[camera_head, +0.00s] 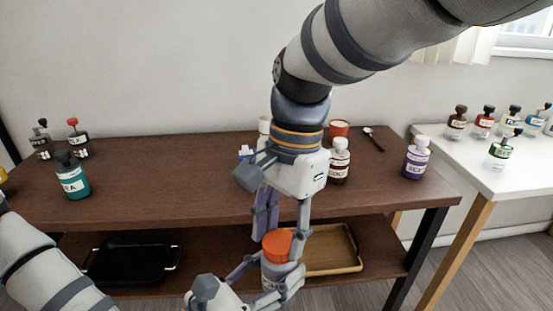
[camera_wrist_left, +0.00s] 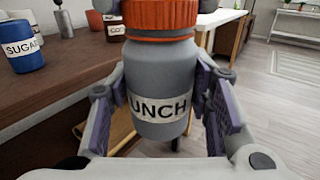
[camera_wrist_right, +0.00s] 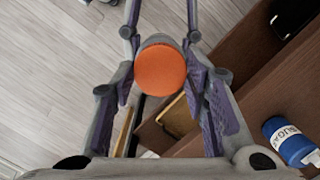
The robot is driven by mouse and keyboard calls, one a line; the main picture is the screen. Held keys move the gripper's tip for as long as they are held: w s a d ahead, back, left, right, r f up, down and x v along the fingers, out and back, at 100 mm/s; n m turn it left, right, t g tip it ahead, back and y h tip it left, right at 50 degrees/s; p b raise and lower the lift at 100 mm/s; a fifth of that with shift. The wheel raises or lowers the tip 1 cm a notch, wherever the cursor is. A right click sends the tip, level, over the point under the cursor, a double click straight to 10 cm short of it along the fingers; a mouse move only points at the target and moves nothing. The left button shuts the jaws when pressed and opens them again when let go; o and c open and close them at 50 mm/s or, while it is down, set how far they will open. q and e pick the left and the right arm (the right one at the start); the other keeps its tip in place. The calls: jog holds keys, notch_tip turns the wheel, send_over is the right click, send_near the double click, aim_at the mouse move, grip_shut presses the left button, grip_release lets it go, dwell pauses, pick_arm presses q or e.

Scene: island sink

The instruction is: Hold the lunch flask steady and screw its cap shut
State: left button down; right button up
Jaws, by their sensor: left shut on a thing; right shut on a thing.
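The lunch flask (camera_wrist_left: 160,75) is a grey bottle with a white label reading "UNCH". It stands upright in front of the shelf, and its body also shows in the head view (camera_head: 278,271). My left gripper (camera_head: 268,282) is shut on the body, one finger on each side. The orange cap (camera_wrist_right: 160,75) sits on top of the flask, in line with it, and shows in the head view (camera_head: 277,244). My right gripper (camera_head: 282,236) comes down from above and is shut on the cap. How tightly the cap sits cannot be told.
A brown two-level shelf stands behind, with a teal bottle (camera_head: 73,176), a purple bottle (camera_head: 416,158), a blue sugar jar (camera_wrist_right: 288,142) and other jars on top. A black tray (camera_head: 132,259) and a wooden tray (camera_head: 333,249) lie on the lower board. A white table (camera_head: 510,175) stands right.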

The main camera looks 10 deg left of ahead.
jog(key=shift+r, duration=0.1)
jog(key=o, duration=0.7)
jog(key=shift+o, duration=0.2)
jog(key=shift+a+r, duration=0.1)
jog(key=shift+r, duration=2.25)
jog(key=shift+s, duration=0.1)
jog(key=shift+c, duration=0.5)
